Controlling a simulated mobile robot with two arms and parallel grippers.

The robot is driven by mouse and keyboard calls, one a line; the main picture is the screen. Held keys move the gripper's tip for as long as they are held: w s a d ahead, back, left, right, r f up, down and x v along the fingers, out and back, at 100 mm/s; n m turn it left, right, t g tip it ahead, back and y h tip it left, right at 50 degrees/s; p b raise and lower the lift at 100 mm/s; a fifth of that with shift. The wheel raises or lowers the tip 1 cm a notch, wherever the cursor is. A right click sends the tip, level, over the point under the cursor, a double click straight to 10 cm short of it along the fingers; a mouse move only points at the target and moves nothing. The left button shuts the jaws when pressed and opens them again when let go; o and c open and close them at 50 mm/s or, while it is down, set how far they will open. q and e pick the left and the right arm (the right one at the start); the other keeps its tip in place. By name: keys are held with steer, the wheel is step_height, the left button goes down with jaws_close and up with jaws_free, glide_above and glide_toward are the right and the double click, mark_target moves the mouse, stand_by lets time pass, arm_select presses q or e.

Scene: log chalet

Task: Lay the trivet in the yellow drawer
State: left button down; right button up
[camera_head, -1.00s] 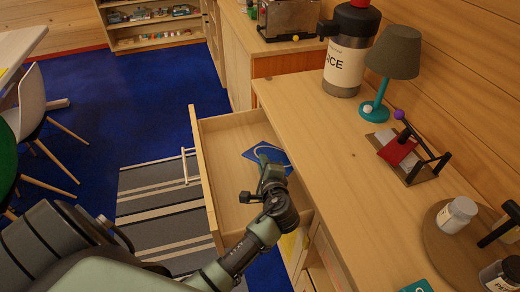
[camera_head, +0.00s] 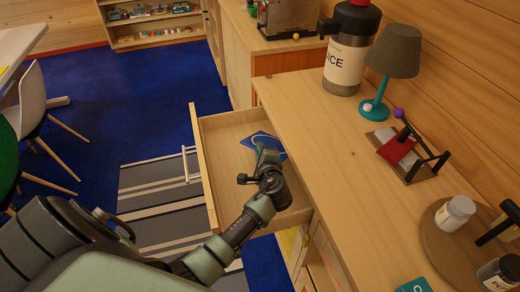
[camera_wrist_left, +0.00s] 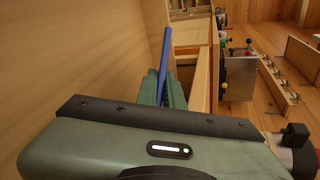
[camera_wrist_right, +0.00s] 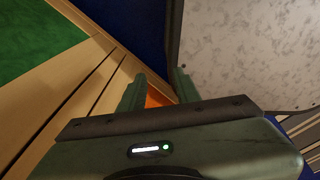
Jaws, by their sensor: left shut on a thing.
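The trivet is a blue flat piece with a pale curved line (camera_head: 262,140), seen over the open drawer (camera_head: 222,170). My left gripper (camera_head: 268,154) is shut on the trivet and reaches over the drawer from the near side. In the left wrist view the trivet (camera_wrist_left: 165,50) shows as a thin blue strip standing between the fingers (camera_wrist_left: 162,88). I cannot tell whether it touches the drawer floor. The drawer's outer front face is hidden. My right gripper (camera_wrist_right: 158,90) shows only in its own wrist view, open with nothing between its fingers.
The wooden counter (camera_head: 315,130) beside the drawer bears a juice dispenser (camera_head: 347,65), a teal lamp (camera_head: 392,60), a small rack (camera_head: 408,155) and jars on a round board (camera_head: 440,245). A striped rug (camera_head: 160,205) lies left of the drawer. A white chair (camera_head: 32,100) stands farther left.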

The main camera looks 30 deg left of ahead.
arm_select(q)
steer(key=shift+f, duration=0.35)
steer(key=c, duration=1.5)
jaws_free()
steer(key=shift+c, duration=0.2)
steer(key=shift+r, duration=0.2)
steer(key=v, duration=1.2)
steer(key=shift+r, duration=0.4)
